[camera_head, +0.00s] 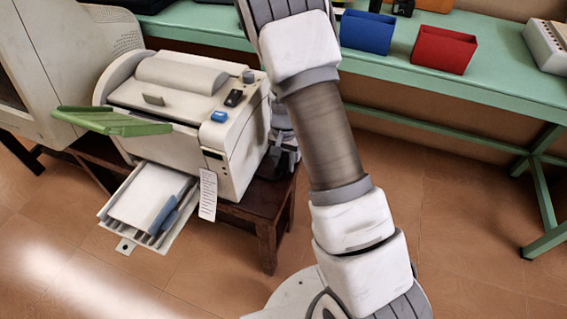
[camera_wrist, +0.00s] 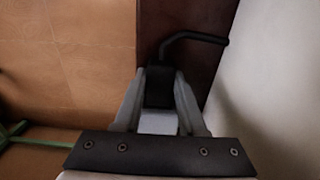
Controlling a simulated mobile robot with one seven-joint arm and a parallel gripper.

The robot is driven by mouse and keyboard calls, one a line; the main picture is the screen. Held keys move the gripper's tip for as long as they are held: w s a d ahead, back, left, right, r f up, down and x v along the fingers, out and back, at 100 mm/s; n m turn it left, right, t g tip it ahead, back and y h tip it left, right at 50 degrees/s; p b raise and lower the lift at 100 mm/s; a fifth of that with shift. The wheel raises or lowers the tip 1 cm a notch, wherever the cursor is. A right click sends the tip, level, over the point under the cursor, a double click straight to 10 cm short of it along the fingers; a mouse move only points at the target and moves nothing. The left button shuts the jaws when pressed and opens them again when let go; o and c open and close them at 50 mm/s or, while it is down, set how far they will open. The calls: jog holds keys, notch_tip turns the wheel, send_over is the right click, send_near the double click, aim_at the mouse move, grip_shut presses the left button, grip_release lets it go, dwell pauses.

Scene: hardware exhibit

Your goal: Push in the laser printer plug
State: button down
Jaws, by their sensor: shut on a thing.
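The laser printer (camera_head: 185,110) is a white machine on a dark wooden table, with a green flap and a paper tray at its front. Its white side (camera_wrist: 275,90) fills the right of the wrist view. My gripper (camera_wrist: 160,73) is shut on a black plug (camera_wrist: 158,95), its fingers on either side. A black cord (camera_wrist: 190,36) bends from beyond the plug to the right, up to the printer's side. My gripper is low beside the printer's right side, mostly hidden in the head view. I cannot tell how far the plug is in; no socket shows clearly.
The dark wooden table (camera_head: 263,212) stands on a tiled floor. A green bench (camera_head: 490,90) behind holds a blue bin (camera_head: 367,33) and a red bin (camera_head: 443,50). A large beige machine (camera_head: 60,50) stands at the left. Open floor lies at the right.

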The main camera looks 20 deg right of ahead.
aim_at(285, 162)
jog(key=shift+c, duration=2.4)
grip_release()
jog(key=shift+w+d, duration=0.15)
jog(key=shift+w, duration=0.05)
jog(key=shift+r, duration=0.1)
notch_tip(285, 162, up, 17)
jog(key=p, duration=0.6)
jog(key=shift+r, duration=0.15)
jog(key=s+a+r+n+t+y, duration=0.1)
jog(key=s+r+n, duration=0.1)
jog(key=s+r, duration=0.45)
jog(key=s+a+r+n+t, duration=0.15)
jog(key=s+r, duration=0.25)
jog(key=r, duration=0.6)
jog(key=s+r+n+t+h, duration=0.1)
jog(key=s+r+n+t, duration=0.3)
jog(key=s, duration=0.9)
notch_tip(285, 162, up, 19)
jog(key=p, duration=1.8)
jog(key=shift+w+d+f+g, duration=0.2)
jog(key=shift+w+g, duration=0.15)
jog(key=shift+g, duration=0.1)
